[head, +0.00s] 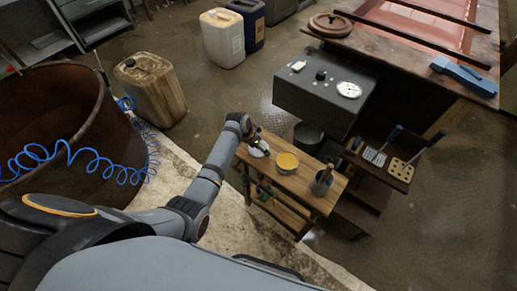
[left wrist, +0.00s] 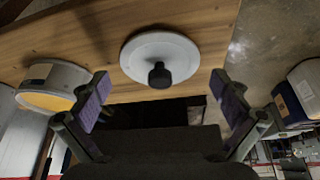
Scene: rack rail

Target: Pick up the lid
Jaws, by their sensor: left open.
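The lid (left wrist: 150,48) is a flat white disc with a black knob, lying on the wooden cart top in the left wrist view. In the head view the white lid (head: 260,151) is partly hidden under my left gripper, near the cart's left end. My left gripper (left wrist: 160,86) is open, its two fingers spread with the black knob between and ahead of them. It looks empty; whether it touches the lid cannot be told. My right gripper is not in view.
A round pot with yellow content (head: 287,161) stands right of the lid, also in the left wrist view (left wrist: 53,82). A grey container with a tool (head: 322,181) stands further right on the cart (head: 304,185). A grey box (head: 318,93) is behind. A reddish-brown lid (head: 330,26) lies on the back bench.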

